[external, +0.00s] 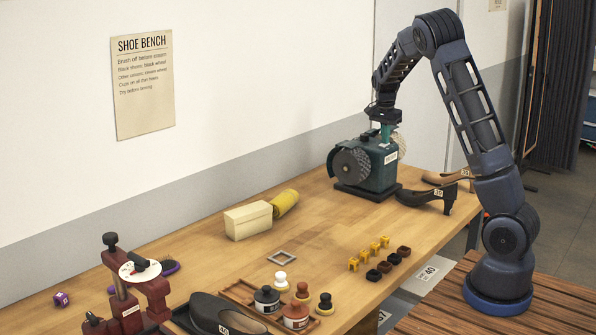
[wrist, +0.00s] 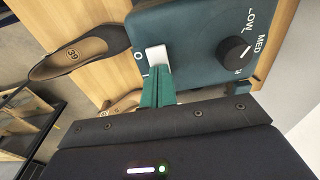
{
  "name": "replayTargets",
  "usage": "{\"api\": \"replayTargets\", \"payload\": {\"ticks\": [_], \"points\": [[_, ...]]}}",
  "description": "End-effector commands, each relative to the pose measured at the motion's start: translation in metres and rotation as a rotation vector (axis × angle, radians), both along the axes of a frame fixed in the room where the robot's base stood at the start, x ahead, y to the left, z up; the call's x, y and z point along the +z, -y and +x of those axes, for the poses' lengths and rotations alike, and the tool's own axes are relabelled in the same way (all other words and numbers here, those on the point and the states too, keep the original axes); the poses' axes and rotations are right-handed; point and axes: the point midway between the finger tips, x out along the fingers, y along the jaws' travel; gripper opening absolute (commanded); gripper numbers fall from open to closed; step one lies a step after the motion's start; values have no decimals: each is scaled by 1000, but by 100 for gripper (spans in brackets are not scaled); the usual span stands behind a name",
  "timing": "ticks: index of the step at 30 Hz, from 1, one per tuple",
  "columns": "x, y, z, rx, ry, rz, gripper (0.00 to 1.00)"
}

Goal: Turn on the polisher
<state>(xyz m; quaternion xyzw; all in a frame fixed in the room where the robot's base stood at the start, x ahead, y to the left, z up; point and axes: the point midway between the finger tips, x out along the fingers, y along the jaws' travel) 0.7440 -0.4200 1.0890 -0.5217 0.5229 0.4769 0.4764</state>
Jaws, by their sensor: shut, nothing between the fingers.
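The polisher (external: 371,168) is a dark teal machine with brush wheels at its sides, on a dark base at the back of the bench. In the wrist view its top panel (wrist: 190,30) carries a white switch (wrist: 156,55) with an "O" mark beside it. A black dial (wrist: 235,51) with LOW and MED markings is to the right. My gripper (external: 386,137) points down over the polisher. Its green fingers (wrist: 157,70) are shut and empty, with their tips right at the switch's lower end. I cannot tell whether they touch it.
A dark shoe (external: 428,197) tagged 39 and a tan shoe (external: 447,178) lie right of the polisher. A cream box (external: 248,221) and a yellow roll (external: 285,202) lie to the left. Small yellow pieces (external: 368,254) and polish bottles (external: 267,298) are nearer the front.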

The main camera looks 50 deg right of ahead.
Motion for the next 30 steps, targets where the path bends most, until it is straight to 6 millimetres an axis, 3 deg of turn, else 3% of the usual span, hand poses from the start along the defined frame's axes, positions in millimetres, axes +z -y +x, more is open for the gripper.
{"api": "replayTargets", "payload": {"ticks": [6,20,30], "points": [[1,-10,1,2,-1,2,0],[7,-10,1,1,2,0,0],[63,-18,1,2,4,0,0]]}}
